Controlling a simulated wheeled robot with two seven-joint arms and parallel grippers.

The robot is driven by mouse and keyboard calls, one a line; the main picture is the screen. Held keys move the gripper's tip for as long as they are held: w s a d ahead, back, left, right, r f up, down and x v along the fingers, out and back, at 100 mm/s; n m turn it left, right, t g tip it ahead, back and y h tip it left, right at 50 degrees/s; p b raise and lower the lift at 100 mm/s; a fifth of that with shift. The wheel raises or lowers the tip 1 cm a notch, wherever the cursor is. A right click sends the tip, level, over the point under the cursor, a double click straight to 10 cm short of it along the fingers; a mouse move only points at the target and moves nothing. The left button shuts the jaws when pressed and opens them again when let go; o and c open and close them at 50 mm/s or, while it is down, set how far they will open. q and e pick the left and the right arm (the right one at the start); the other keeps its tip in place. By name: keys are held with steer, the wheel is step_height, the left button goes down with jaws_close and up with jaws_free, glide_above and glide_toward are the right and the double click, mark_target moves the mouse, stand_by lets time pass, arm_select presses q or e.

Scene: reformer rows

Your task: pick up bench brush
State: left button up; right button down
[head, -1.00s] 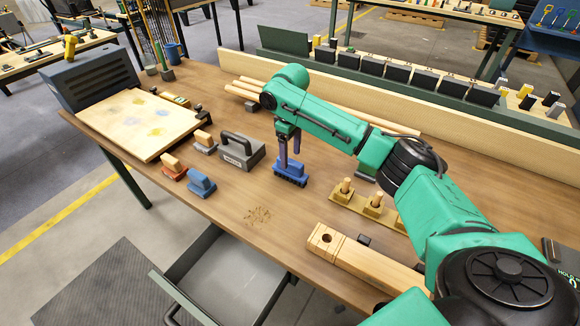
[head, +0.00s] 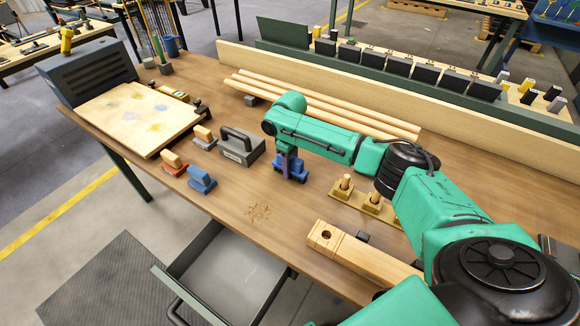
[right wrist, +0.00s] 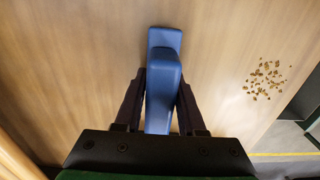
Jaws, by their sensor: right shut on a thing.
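The bench brush (head: 291,175) is blue and is near the middle of the wooden bench in the head view. My right gripper (head: 289,158) points down over it with its dark fingers on both sides of the handle. In the right wrist view the blue brush (right wrist: 165,42) runs lengthwise between the fingers (right wrist: 160,105), which are shut on its raised handle. Its underside is hidden there, and I cannot tell whether it touches the bench top. My left gripper is not in view.
A grey block with a black handle (head: 240,148) stands close left of the brush. A smaller blue block (head: 201,180) lies further left. A peg holder (head: 370,202) is at right, wooden rods (head: 320,103) behind. Wood crumbs (head: 259,212) lie in front.

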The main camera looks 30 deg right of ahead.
step_height(320, 180, up, 20)
stand_by(0.3)
stand_by(0.5)
